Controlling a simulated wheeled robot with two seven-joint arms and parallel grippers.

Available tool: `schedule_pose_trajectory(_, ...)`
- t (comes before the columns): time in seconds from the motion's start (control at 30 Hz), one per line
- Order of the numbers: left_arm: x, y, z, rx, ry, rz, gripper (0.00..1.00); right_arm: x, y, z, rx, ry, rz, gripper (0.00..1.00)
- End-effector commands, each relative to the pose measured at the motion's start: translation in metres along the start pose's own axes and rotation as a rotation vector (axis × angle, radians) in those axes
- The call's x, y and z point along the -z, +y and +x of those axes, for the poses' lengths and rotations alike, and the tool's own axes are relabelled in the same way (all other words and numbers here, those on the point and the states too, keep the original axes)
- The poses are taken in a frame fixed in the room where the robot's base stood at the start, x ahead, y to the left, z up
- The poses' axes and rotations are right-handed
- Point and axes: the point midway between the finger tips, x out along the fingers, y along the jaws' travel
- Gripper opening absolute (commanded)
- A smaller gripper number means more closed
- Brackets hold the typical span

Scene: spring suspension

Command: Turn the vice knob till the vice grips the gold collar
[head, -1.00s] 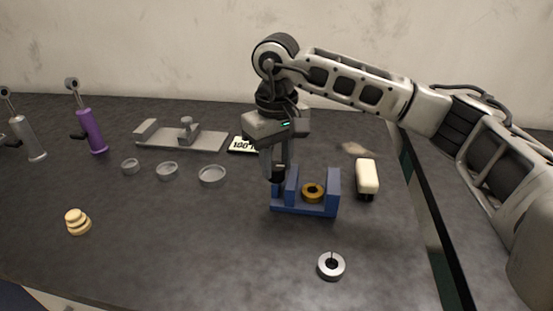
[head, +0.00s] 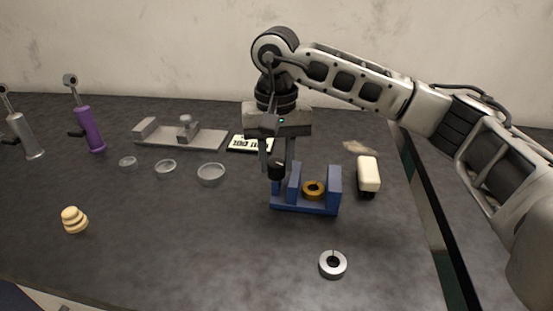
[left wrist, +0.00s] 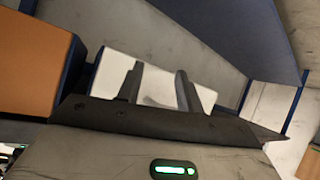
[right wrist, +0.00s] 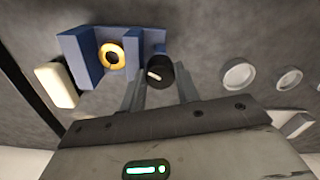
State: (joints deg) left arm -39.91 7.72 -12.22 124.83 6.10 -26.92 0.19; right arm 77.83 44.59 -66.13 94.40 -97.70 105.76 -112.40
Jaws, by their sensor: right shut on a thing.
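The blue vice (head: 303,207) stands on the dark table right of centre. The gold collar (head: 314,195) lies between its two upright jaws, with a narrow gap to the left jaw in the head view; contact with the right jaw cannot be told. The black vice knob (right wrist: 160,66) with a pale mark is at the vice's end. My right gripper (head: 277,165) points down and is shut on this knob, with a finger on each side in the right wrist view (right wrist: 160,90). My left gripper (left wrist: 160,85) shows only in the left wrist view, with its fingers apart and empty.
A white-topped block (head: 368,173) stands right of the vice. A silver split collar (head: 332,264) lies in front. Several shallow dishes (head: 211,175), a grey fixture (head: 180,137) and a display (head: 250,143) are to the left.

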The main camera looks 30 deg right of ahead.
Motion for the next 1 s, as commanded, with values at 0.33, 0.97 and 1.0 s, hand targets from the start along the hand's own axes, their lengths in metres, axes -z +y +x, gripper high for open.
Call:
schedule_pose_trajectory(0.33,0.0025,0.0007,0.0009,-0.005,0.016,-0.009,0.36,0.0009,-0.0004,-0.0011,0.002,0.003,0.332,0.09)
schedule_pose_trajectory(0.97,-0.0001,-0.0001,0.0028,-0.003,0.017,-0.006,0.36,0.0016,-0.0008,-0.0018,0.004,0.004,0.884,0.09)
schedule_pose_trajectory(1.0,-0.0001,-0.0001,0.0028,-0.003,0.018,-0.006,0.36,0.0017,-0.0008,-0.0019,0.004,0.004,0.909,0.09)
